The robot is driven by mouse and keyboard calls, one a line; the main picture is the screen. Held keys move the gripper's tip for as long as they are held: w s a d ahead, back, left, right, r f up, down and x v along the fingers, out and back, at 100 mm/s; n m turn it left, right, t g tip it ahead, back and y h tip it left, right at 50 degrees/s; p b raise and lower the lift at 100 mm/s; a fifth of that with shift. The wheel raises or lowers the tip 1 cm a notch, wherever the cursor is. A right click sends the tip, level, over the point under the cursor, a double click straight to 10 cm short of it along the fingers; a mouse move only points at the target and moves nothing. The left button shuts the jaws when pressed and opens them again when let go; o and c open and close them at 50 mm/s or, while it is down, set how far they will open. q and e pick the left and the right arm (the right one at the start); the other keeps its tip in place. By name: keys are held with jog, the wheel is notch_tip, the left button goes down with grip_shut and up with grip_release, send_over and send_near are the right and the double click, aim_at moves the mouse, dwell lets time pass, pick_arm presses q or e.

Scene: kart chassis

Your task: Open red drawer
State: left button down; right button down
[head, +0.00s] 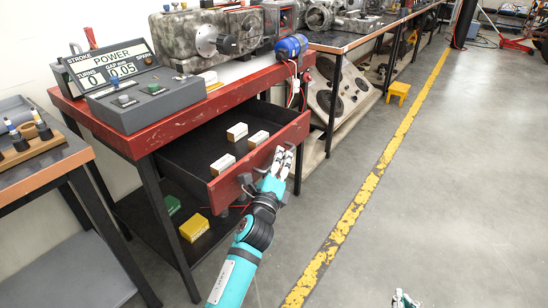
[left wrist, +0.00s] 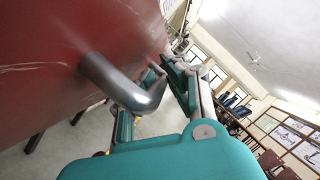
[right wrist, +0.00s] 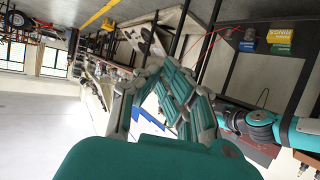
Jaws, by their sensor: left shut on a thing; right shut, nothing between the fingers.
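The red drawer (head: 255,158) is pulled out of the red workbench, and its dark inside shows. Its front and grey bent handle (left wrist: 128,84) fill the left side of the left wrist view. My left gripper (head: 283,158) is at the drawer front and shut on the handle; its fingers (left wrist: 168,78) also show in the left wrist view, where the handle bar passes toward them. My right gripper (head: 403,299) shows only in part at the bottom edge of the head view. Its fingers (right wrist: 160,78) are shut and empty in the right wrist view, away from the drawer.
Several small pale blocks (head: 237,131) lie in the drawer. The power box (head: 145,98) and a grey machine (head: 215,38) stand on the bench top. A yellow box (head: 194,228) sits on the lower shelf. The floor right of the drawer is clear around the yellow line (head: 372,180).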

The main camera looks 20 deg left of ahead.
pick_arm(q)
jog(key=shift+s+d+f, duration=0.1)
jog(key=shift+s+d, duration=0.1)
jog(key=shift+d, duration=0.3)
jog(key=shift+s+d, duration=0.2)
jog(key=shift+d, duration=0.3)
pick_arm(e)
jog(key=shift+w+a+r+t, duration=0.1)
jog(key=shift+w+r+t, duration=0.2)
jog(key=shift+r, duration=0.3)
pick_arm(q)
jog(key=c, duration=1.6)
grip_release()
jog(key=shift+c, duration=0.2)
jog(key=v, duration=1.2)
